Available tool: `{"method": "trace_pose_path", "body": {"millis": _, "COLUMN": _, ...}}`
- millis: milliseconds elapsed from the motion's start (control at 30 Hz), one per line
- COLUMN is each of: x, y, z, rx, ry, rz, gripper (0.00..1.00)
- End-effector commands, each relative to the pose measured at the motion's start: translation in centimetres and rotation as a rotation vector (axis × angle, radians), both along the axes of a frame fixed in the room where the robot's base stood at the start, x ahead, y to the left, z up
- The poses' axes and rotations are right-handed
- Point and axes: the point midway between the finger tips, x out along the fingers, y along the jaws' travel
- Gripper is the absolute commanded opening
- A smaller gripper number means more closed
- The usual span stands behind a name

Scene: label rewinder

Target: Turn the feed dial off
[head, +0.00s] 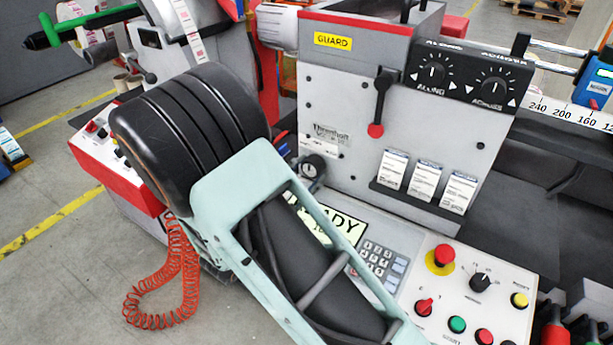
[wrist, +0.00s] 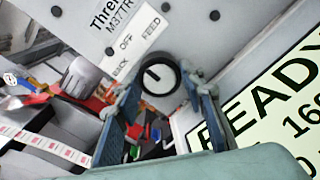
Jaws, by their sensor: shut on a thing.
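The feed dial (wrist: 158,76) is a round black knob with a pale face and a short dark mark, low on the grey machine panel. The words BACK, OFF and FEED (wrist: 136,42) are printed on a white label beside it. In the wrist view my gripper (wrist: 160,84) has one blue-grey finger on each side of the dial and is shut on it. I cannot tell for sure which word the mark points to. In the head view the dial (head: 313,167) shows just past my arm, which hides most of my gripper.
A READY display (head: 341,228) and a keypad (head: 378,259) lie close below the dial. A red emergency button (head: 441,256) and other buttons sit to the right. A red-tipped lever (head: 379,105) and a card rack (head: 416,204) are on the panel above.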

Motion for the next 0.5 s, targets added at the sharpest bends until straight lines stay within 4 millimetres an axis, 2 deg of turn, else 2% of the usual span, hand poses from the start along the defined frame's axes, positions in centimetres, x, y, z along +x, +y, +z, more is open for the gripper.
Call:
{"method": "trace_pose_path", "body": {"millis": 333, "x": -0.01, "y": 0.00, "z": 0.03, "rx": 0.002, "ry": -0.001, "rz": 0.000, "gripper": 0.12}}
{"method": "trace_pose_path", "body": {"millis": 367, "x": -0.01, "y": 0.00, "z": 0.03, "rx": 0.002, "ry": -0.001, "rz": 0.000, "gripper": 0.40}}
{"method": "trace_pose_path", "body": {"millis": 500, "x": -0.01, "y": 0.00, "z": 0.02, "rx": 0.002, "ry": -0.001, "rz": 0.000, "gripper": 0.54}}
